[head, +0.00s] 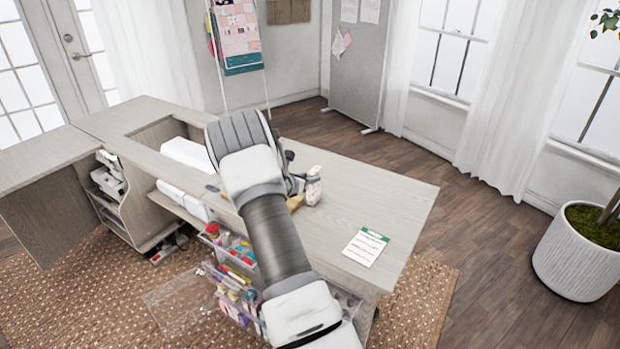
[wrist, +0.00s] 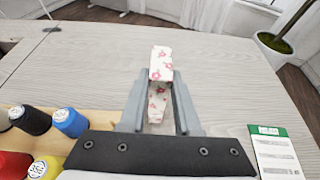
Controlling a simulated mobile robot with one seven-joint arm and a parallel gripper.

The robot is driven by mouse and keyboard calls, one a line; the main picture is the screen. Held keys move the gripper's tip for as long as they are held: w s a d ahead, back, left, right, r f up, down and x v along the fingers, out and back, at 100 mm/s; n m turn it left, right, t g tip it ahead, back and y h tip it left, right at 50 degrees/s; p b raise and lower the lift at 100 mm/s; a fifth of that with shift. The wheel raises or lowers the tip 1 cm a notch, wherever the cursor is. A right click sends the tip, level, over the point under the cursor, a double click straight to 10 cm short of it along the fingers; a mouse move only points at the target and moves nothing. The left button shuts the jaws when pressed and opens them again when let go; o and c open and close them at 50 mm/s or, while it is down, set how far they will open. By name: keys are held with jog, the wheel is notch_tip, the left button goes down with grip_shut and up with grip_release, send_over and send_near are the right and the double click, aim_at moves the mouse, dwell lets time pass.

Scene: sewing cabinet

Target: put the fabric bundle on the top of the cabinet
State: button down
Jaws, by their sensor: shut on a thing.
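The fabric bundle (head: 314,188) is white with pink flowers. It also shows in the wrist view (wrist: 161,62), upright between the fingers of my gripper (wrist: 158,85). My gripper is shut on it. The bundle is over the pale wood top of the cabinet (head: 385,192), close to the surface. I cannot tell whether it touches the top. In the head view my arm hides part of the gripper and of the top beside it.
A rack of thread spools (wrist: 62,122) stands at the left in the wrist view. A green-headed card (head: 366,246) lies on the top at the right. Clear drawers of supplies (head: 236,262) are at the cabinet's near side. The right part of the top is mostly clear.

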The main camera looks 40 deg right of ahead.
jog(key=shift+f, duration=0.1)
jog(key=shift+f, duration=0.15)
jog(key=c, duration=0.6)
grip_release()
